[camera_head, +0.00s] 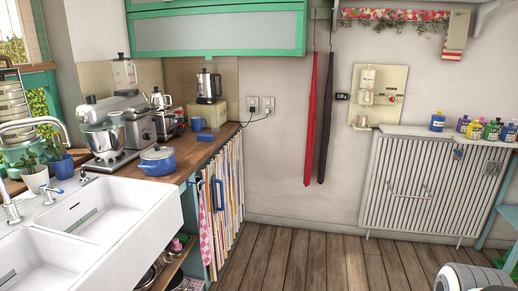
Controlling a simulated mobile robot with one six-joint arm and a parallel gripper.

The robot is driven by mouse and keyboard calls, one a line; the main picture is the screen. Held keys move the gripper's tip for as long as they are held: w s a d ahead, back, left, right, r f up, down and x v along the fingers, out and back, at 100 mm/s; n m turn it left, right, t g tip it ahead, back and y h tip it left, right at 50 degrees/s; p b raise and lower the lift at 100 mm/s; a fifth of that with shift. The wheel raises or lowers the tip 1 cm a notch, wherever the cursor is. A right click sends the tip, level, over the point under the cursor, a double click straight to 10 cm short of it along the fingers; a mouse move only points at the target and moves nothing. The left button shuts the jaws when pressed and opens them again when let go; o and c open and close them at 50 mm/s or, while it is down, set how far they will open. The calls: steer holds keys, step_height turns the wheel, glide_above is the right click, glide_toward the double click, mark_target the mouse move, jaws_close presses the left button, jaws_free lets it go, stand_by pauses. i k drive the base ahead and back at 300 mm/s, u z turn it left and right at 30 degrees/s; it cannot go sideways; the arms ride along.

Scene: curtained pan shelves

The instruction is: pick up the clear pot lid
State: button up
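A blue pot (158,165) stands on the wooden counter just right of the sink. A pale lid (157,153) sits on top of it; it looks like clear glass, but it is too small to be sure. Pans (147,277) on the low shelf beneath the sink are partly hidden by the sink and the frame edge. I cannot tell whether a lid lies among them. My gripper is not in view.
A striped curtain (224,190) hangs below the counter. A stand mixer (104,130) stands behind the pot, left of it. A white sink (110,225) fills the lower left. A radiator (425,185) is on the right wall. The wooden floor (315,262) in the middle is clear.

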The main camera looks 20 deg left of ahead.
mark_target(158, 152)
steer(key=u, duration=0.35)
steer(key=i, duration=1.6)
steer(key=u, duration=1.45)
steer(key=i, duration=1.7)
steer(key=u, duration=0.65)
